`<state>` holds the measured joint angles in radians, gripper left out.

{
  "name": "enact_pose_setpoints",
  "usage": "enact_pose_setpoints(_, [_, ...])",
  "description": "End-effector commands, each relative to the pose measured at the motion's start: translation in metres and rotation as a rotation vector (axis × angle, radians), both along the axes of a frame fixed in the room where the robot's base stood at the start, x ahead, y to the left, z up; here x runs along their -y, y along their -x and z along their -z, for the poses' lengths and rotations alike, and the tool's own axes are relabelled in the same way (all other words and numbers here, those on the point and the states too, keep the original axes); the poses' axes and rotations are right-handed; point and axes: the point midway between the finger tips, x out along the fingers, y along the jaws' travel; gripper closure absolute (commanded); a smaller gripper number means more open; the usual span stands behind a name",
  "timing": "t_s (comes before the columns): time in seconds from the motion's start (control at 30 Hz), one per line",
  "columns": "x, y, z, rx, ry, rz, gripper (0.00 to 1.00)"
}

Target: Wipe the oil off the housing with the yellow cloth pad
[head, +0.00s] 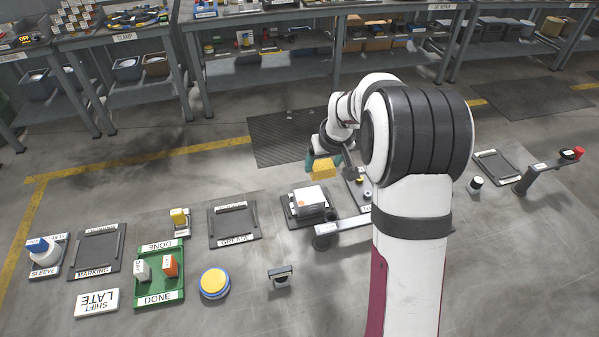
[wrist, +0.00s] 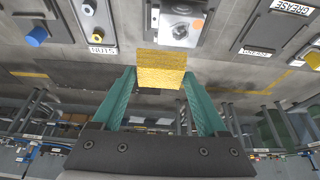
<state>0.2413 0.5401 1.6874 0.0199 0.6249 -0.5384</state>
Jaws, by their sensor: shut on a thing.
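The yellow cloth pad (head: 322,168) is held in my gripper (head: 319,161), above the floor just behind the housing. In the wrist view the pad (wrist: 161,66) sits between the two teal fingers of my gripper (wrist: 160,76), which are shut on it. The housing (head: 308,196) is a white block with a grey rounded part, lying on a dark mat. The housing also shows in the wrist view (wrist: 178,14), beyond the pad and apart from it.
A grey fixture arm (head: 340,229) stands in front of the housing. An empty grease tray (head: 234,226) lies to its left, with a green done tray (head: 158,290) farther left. My arm hides part of the nuts tray (head: 361,200) on the right. Shelved benches line the back.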

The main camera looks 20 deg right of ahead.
Motion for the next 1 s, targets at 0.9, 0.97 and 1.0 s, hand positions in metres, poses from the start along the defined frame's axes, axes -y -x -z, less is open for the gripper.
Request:
enact_pose_setpoints(0.9, [-0.001, 0.001, 0.078, -0.003, -0.002, -0.001, 0.69])
enact_pose_setpoints(0.97, [-0.005, 0.000, 0.080, 0.000, 0.000, -0.003, 0.75])
enact_pose_setpoints(1.0, [-0.009, 0.000, 0.081, -0.001, 0.000, -0.004, 0.76])
